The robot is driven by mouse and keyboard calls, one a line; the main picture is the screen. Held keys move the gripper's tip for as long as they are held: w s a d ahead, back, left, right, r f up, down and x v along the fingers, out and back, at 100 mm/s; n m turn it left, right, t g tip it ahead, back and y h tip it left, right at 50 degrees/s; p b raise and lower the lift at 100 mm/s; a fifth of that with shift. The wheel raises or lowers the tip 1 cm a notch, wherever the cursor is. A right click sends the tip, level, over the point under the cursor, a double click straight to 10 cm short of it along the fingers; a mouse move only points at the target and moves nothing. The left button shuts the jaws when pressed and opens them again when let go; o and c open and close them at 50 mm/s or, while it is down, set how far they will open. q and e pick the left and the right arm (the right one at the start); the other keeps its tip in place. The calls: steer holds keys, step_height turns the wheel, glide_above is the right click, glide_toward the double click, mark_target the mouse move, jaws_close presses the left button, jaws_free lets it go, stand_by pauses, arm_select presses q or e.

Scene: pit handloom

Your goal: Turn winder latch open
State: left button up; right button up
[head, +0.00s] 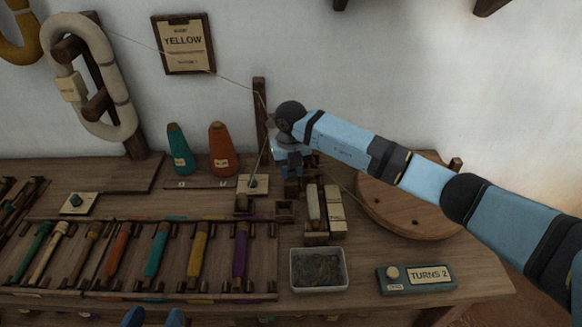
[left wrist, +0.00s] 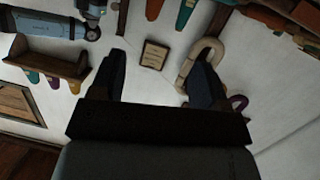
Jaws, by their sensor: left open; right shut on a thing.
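The winder (head: 290,190) stands on the bench at mid-right, a small dark wooden assembly with blocks behind the tray. My right gripper (head: 291,168) is at its top, pointing down and shut on a part there. The gripper and wrist hide the held part, so I cannot make out the latch or its angle.
A pale skein (head: 72,80) hangs at left, its thread running to a wooden post (head: 260,112). Teal (head: 179,150) and orange cones (head: 222,150) stand behind a rack of coloured bobbins (head: 130,258). A metal tray (head: 318,270), a "TURNS 2" box (head: 428,276) and a round board (head: 408,208) sit right.

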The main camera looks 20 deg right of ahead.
steer(key=shift+d+n, duration=0.1)
steer(key=shift+n, duration=2.7)
steer(key=n, duration=0.7)
steer(key=shift+n+b, duration=0.3)
steer(key=shift+n, duration=0.6)
arm_select(q)
steer(key=shift+d+r, duration=0.25)
steer(key=shift+d, duration=0.05)
arm_select(e)
steer(key=shift+n, duration=0.5)
